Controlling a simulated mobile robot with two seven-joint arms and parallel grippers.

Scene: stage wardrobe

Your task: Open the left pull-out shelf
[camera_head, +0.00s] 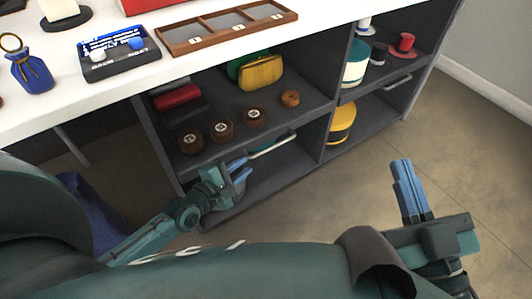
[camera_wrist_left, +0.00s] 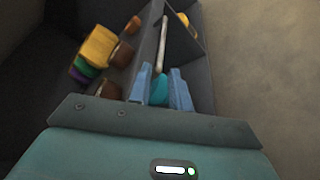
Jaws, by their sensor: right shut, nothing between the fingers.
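The left pull-out shelf (camera_head: 312,99) is a dark grey board in the left bay of the cabinet. Its front edge looks about level with the cabinet front. A pale bar handle (camera_head: 272,145) runs along that edge; it also shows in the left wrist view (camera_wrist_left: 162,45). My left gripper (camera_head: 240,168) is just in front of the handle's left end, its blue fingers apart. In the left wrist view the fingertips (camera_wrist_left: 160,72) point toward the handle's near end; contact cannot be told. My right gripper (camera_head: 408,180) is shut and empty, away from the cabinet.
Several round brown items (camera_head: 221,130), a yellow purse (camera_head: 262,72) and a red item (camera_head: 177,96) lie in the left bay. A grey divider (camera_head: 337,80) separates the right bay, which holds hats. The white tabletop (camera_head: 120,98) is above. Floor (camera_head: 310,215) in front is clear.

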